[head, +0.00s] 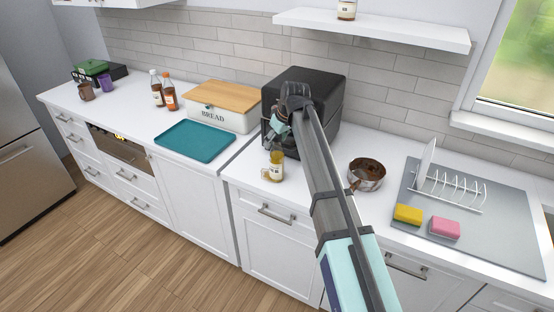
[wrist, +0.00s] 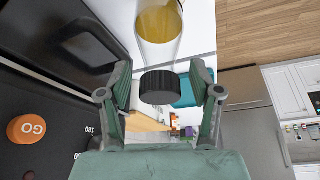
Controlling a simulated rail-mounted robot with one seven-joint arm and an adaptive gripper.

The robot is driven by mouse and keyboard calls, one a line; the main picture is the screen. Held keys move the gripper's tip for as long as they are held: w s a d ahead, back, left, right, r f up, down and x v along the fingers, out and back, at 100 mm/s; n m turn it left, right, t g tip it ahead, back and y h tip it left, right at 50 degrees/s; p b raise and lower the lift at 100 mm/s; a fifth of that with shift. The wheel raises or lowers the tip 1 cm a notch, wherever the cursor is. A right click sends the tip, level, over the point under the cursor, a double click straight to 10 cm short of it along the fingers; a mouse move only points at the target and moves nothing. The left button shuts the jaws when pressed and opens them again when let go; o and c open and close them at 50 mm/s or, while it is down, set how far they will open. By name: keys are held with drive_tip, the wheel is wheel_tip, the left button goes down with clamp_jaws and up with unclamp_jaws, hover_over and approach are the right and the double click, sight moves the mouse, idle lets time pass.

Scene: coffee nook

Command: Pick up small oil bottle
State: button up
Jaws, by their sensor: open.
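The small oil bottle (head: 276,168) stands upright near the counter's front edge, in front of the black air fryer. It is clear glass with yellow oil and a pale label. In the wrist view the bottle (wrist: 160,32) has a ribbed black cap and the cap end lies between my fingers. My gripper (wrist: 162,88) is open, with one finger on each side of the cap and visible gaps to it. In the head view my gripper (head: 272,143) is just above the bottle, and the bottle's top is partly hidden by it.
The black air fryer (head: 325,88) stands close behind my gripper. A brown pot (head: 367,174) is to the right, then a dish rack (head: 450,190) and sponges. A teal tray (head: 195,141) and bread box (head: 210,112) are to the left. Free counter lies around the bottle.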

drive_tip(key=shift+w+a+f, duration=0.15)
drive_tip(key=shift+f, duration=0.35)
clamp_jaws()
drive_tip(key=shift+r, duration=0.2)
